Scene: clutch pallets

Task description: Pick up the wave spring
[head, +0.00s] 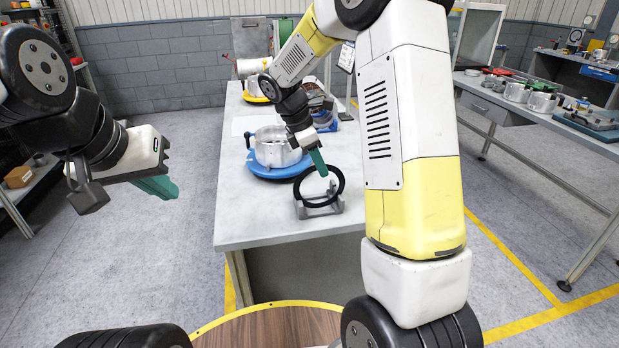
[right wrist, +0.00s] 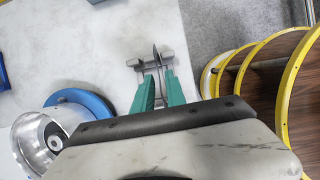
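The wave spring, a thin black ring (head: 296,186), stands tilted in a small grey holder (head: 303,212) near the front of the white table. In the right wrist view it shows nearly edge-on as a thin dark strip (right wrist: 156,58) above the holder (right wrist: 165,54). My right gripper (head: 319,163) points down at the ring's upper edge. In the wrist view its two green fingers (right wrist: 159,78) are apart, one on each side of the strip; I see no contact. My left gripper (head: 165,187) hangs over the floor at left, away from the table, seen side-on and empty.
A metal housing (head: 272,150) sits on a blue round base (head: 262,170) just behind and left of the holder. A round wood-topped stand with a yellow rim (head: 228,314) is in front. The table's front left corner is bare.

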